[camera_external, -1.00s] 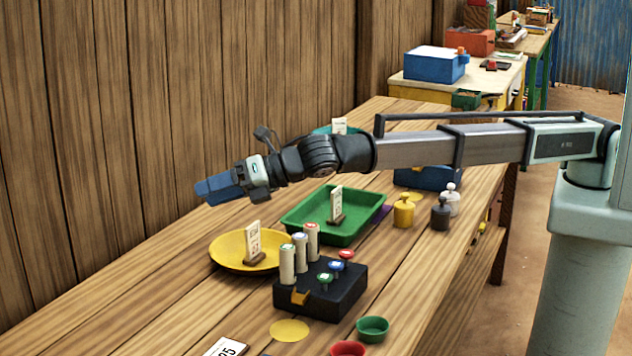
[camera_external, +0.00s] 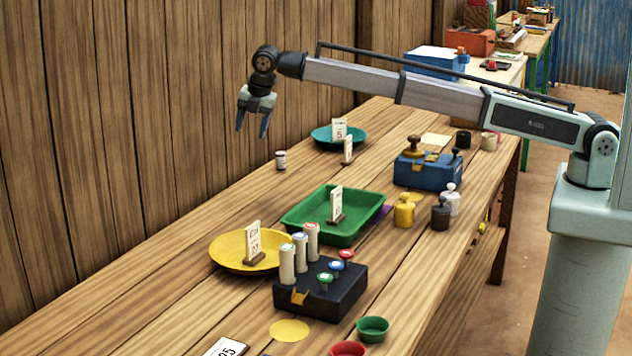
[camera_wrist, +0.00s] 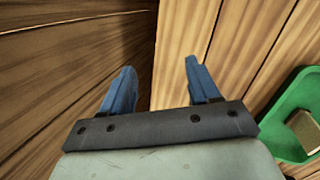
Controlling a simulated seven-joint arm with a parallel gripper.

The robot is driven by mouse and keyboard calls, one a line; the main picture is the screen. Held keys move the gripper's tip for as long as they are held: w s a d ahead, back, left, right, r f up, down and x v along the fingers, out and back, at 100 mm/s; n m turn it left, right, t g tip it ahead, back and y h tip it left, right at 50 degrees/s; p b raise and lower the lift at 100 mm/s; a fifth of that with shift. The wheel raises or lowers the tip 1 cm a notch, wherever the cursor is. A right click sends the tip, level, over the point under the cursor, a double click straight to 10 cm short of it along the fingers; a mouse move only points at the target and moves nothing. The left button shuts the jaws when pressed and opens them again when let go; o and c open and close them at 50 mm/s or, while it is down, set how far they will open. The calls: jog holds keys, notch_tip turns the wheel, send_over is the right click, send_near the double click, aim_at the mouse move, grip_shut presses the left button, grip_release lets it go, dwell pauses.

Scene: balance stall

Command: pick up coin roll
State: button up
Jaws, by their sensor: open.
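Several cream cylinders with coloured tops, which look like coin rolls (camera_external: 287,265), stand upright in a black block (camera_external: 340,291) at the front of the bench. A small, short pale cylinder with a dark band (camera_external: 280,160) stands alone near the wall; I cannot tell whether it is also a coin roll. My gripper (camera_external: 251,131) is open and empty, fingers pointing down, high above the bench near the wooden wall. In the wrist view, my gripper (camera_wrist: 160,68) shows two blue fingers apart over bare planks, with no coin roll between them.
A yellow plate (camera_external: 223,252), green tray (camera_external: 297,226) and teal plate (camera_external: 322,138) hold cards. A blue box (camera_external: 430,176) and small weights (camera_external: 404,212) stand to the right. The green tray also shows in the wrist view (camera_wrist: 283,113). Bench planks at the left are clear.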

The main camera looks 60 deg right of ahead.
aim_at(281, 152)
jog(key=d+m+g, duration=0.3)
jog(key=d, duration=1.2)
jog(key=shift+y, duration=0.4)
jog(key=f, duration=1.3)
jog(key=shift+s, duration=0.3)
jog(key=shift+r, duration=0.1)
grip_shut()
